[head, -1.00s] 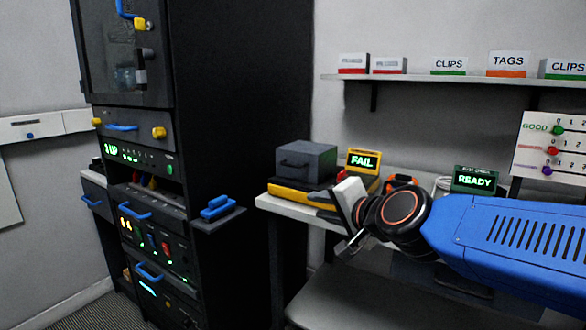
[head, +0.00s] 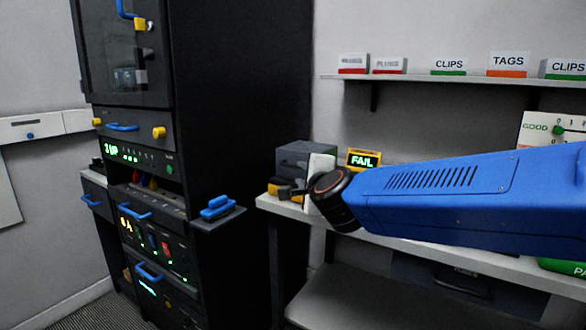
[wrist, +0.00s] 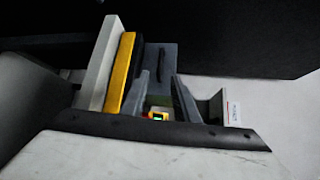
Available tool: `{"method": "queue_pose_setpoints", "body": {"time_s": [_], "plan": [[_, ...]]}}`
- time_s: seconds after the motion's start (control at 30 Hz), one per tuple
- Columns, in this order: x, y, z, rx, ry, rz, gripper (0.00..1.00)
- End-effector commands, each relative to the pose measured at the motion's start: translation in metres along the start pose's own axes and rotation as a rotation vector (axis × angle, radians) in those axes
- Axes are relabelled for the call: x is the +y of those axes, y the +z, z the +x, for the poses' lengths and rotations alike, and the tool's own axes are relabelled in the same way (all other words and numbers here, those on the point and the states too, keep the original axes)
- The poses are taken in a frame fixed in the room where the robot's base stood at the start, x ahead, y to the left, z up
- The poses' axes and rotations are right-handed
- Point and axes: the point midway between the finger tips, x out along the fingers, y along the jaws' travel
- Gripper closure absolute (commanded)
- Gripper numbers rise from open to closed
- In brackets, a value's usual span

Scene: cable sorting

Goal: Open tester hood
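The tester stands on the white bench (head: 480,262) beside the tall rack. Its grey hood (head: 303,147) looks closed over the yellow base (head: 274,189). The hood also shows in the wrist view (wrist: 160,60), with a dark handle along its face. My gripper (head: 287,190) is in front of the tester and covers part of the hood and base. In the wrist view my gripper (wrist: 161,86) has its two fingers apart, with the hood beyond them. I see nothing held. Contact with the handle cannot be told. The FAIL display (head: 364,160) is lit.
The black rack (head: 225,110) stands close on the left, with a small side shelf (head: 205,222) carrying a blue-handled item. A wall shelf (head: 450,80) with labelled boxes is above the bench. My forearm crosses the right side, hiding the bench behind.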

Motion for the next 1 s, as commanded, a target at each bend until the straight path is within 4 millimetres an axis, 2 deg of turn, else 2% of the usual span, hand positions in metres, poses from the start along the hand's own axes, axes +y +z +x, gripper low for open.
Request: {"method": "queue_pose_setpoints", "body": {"time_s": [0.6, 0.8, 1.0], "plan": [[0.001, -0.001, 0.09, 0.001, 0.001, -0.002, 0.72], [0.0, 0.0, 0.109, 0.0, 0.0, -0.001, 0.72], [0.0, 0.0, 0.117, 0.0, 0.001, -0.001, 0.72]]}}
